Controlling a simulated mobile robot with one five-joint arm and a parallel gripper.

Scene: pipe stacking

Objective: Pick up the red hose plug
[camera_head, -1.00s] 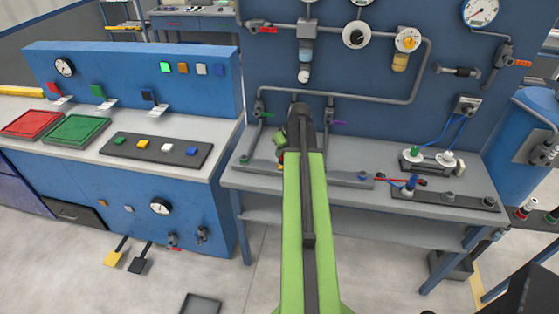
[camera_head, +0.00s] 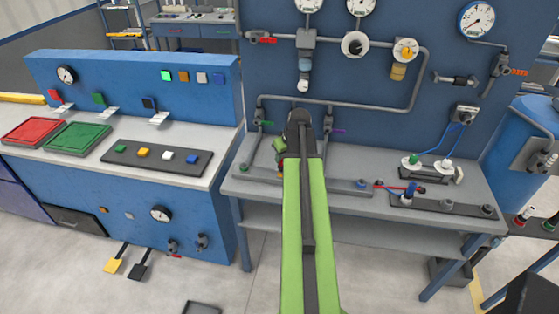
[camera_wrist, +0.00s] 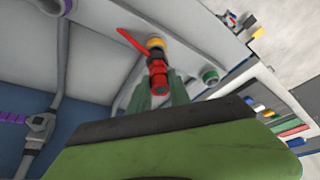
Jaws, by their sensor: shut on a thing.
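In the wrist view the red hose plug (camera_wrist: 157,72) sits between the green fingers of my gripper (camera_wrist: 160,95), which are shut on it. A yellow ring (camera_wrist: 155,43) and a thin red lever-like piece (camera_wrist: 130,40) show at its far end; I cannot tell if they belong to the plug. In the head view my gripper (camera_head: 280,148) is over the left part of the grey workbench (camera_head: 340,158), partly behind my arm.
A blue panel with pipes (camera_head: 350,105) and gauges rises behind the bench. A dark rail with fittings (camera_head: 440,205) and a blue-tipped plug (camera_head: 410,187) lie to the right. A blue console (camera_head: 130,85) stands left. Bare bench surface shows right of my arm.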

